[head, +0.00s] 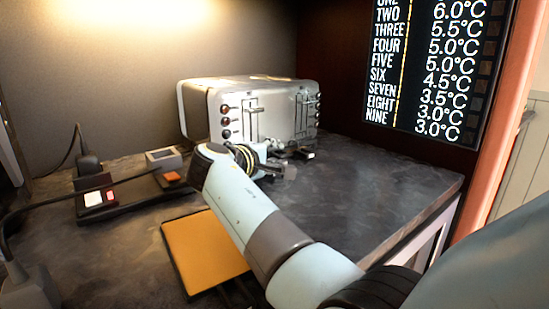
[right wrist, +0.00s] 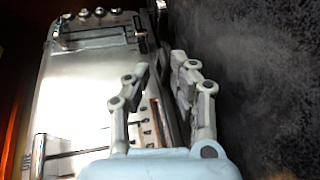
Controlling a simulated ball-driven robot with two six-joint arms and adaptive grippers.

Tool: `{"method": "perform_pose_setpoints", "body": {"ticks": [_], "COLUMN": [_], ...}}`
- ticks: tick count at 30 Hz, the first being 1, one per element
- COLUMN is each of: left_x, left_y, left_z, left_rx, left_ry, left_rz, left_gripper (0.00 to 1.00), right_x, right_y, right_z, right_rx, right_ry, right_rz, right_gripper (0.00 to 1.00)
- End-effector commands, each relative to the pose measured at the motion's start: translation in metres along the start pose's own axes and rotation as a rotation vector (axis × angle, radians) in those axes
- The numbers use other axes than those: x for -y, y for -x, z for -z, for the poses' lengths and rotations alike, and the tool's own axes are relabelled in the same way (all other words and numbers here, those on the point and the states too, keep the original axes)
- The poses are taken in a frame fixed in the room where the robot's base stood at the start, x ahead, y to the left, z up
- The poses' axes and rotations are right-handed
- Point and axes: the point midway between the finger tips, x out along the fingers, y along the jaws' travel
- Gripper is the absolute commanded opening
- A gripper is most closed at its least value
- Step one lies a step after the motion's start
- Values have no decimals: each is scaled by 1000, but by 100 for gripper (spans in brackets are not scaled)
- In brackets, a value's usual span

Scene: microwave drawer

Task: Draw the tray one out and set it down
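A silver toaster-like appliance (head: 275,112) with levers and red knobs stands at the back of the dark counter. It also fills the left of the right wrist view (right wrist: 85,85). My right gripper (head: 283,168) is low at the appliance's front, partly hidden by my own arm. In the right wrist view its two fingers (right wrist: 160,75) are apart, beside the appliance's front edge. A dark strip shows between them; I cannot tell whether it is part of a tray. No label marks tray one. My left gripper is not in view.
A yellow-orange mat (head: 205,250) with a dark rim lies at the front of the counter. The counter's right side (head: 385,180) is clear. A temperature board (head: 430,65) hangs behind.

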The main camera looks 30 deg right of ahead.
Motion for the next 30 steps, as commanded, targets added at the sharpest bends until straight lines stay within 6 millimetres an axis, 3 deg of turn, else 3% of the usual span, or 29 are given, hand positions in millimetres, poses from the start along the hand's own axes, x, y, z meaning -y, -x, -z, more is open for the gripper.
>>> {"method": "perform_pose_setpoints", "body": {"ticks": [5, 8, 9, 10, 11, 16, 30], "left_x": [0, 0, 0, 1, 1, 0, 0], "left_y": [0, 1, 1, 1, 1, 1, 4], "left_z": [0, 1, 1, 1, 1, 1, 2], "left_rx": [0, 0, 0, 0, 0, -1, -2], "left_ry": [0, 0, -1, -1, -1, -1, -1], "left_rz": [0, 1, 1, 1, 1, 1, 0], "left_gripper": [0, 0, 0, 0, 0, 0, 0], "right_x": [-40, -64, -70, -76, -80, -94, -95], "right_y": [8, 13, 15, 16, 17, 20, 26], "right_z": [1, 1, 1, 1, 1, 0, 0], "right_rx": [-3, -4, -5, -5, -5, -4, -5], "right_ry": [-11, -14, -12, -12, -11, -7, -4], "right_rz": [-11, -15, -16, -16, -16, -11, -8], "right_gripper": [23, 54, 60, 35, 19, 19, 19]}}
